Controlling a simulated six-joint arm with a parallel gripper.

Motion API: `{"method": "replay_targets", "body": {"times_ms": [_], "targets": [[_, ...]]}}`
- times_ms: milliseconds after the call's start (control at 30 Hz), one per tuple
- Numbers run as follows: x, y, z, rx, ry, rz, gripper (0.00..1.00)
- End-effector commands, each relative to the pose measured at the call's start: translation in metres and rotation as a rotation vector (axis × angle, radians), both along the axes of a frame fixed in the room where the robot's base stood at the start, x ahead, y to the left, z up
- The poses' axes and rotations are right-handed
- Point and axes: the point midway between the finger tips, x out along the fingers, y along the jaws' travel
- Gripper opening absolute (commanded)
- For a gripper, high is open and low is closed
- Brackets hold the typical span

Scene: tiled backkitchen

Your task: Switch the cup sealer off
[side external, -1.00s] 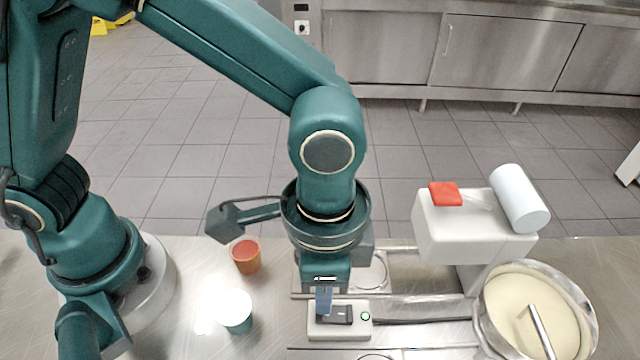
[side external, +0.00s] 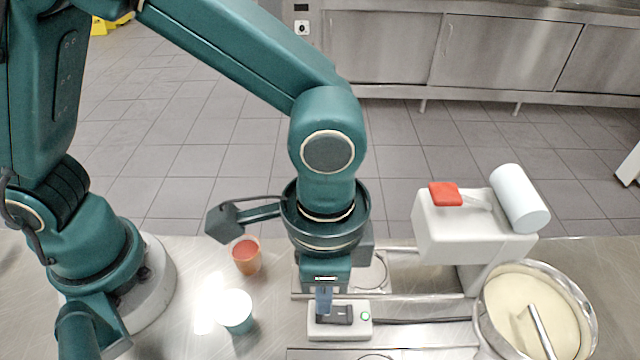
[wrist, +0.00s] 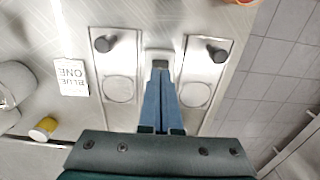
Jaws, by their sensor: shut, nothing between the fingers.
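The white switch box (side external: 360,332) lies on the steel counter, with a dark rocker on top and a green-lit ring (side external: 365,316) at its right end. A dark cable runs right from it toward the white machine (side external: 460,235), which has a red pad and a white roll. My gripper (side external: 323,310) points down with its blue fingers shut and empty at the left part of the rocker. I cannot tell whether the tips touch it. In the wrist view the shut fingers (wrist: 160,72) reach over the box, hiding most of it.
Steel plates with black knobs (wrist: 105,43) (wrist: 217,50) flank the box. A "BLUE ONE" card (wrist: 71,77) lies beyond the left plate. An orange cup (side external: 246,258) and a pale blue cup (side external: 235,312) stand left. A steel bowl (side external: 483,325) of cream-coloured contents is at right.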

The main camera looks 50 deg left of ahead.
Motion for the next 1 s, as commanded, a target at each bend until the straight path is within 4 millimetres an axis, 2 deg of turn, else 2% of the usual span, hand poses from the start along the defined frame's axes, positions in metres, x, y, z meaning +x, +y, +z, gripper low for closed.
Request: {"method": "replay_targets", "body": {"times_ms": [1000], "targets": [[-0.0001, 0.0001, -0.0082, 0.001, 0.001, 0.000, 0.00]]}}
